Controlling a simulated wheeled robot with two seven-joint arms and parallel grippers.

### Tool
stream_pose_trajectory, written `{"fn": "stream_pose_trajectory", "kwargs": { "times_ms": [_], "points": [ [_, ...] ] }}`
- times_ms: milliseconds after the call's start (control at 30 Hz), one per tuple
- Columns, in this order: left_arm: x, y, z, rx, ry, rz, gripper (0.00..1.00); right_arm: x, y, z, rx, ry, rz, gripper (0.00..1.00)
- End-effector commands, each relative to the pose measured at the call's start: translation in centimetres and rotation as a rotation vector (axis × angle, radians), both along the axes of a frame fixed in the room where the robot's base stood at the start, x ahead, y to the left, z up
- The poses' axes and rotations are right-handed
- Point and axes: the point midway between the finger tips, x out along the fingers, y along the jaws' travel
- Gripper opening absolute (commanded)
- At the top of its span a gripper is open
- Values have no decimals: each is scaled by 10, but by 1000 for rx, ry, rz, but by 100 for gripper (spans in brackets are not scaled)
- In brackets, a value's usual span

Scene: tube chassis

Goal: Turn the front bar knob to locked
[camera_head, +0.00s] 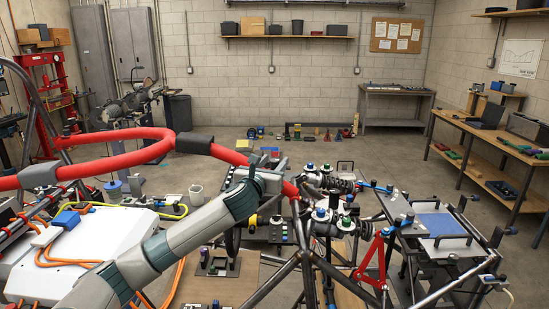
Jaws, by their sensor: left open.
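My left arm reaches in from the lower left. Its gripper (280,163) is small at the arm's far end, beside the red-padded tube and just left of a cluster of knobs and dampers on the chassis. It is open, and I see nothing held in it. Blue- and green-topped knobs (321,212) sit on the chassis front, right of and below the gripper. More blue-topped knobs (310,166) stand at the far side of the cluster. I cannot tell which is the front bar knob, nor its setting. My right gripper is not in view.
Red-padded chassis tubes (110,135) run across the left and pass by my left gripper. A red triangular arm (374,263) and dark tubes stand at the right. A white case (60,262) with orange cables lies at left. A workbench (495,150) stands at far right.

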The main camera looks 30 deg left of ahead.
Motion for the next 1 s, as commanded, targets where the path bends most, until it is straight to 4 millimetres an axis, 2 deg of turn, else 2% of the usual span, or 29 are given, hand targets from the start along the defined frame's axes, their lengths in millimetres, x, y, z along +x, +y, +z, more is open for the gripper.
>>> {"fn": "stream_pose_trajectory", "kwargs": {
  "times_ms": [167,467,633,667,1000],
  "points": [
    [8,2,0,1,1,0,42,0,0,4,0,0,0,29],
    [9,2,-1,1,0,-1,42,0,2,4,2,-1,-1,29],
    [9,2,0,1,0,0,4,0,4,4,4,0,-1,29],
    [9,2,0,1,0,0,1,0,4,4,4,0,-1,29],
    [9,1,0,0,0,23,1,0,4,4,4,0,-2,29]
  ]
}}
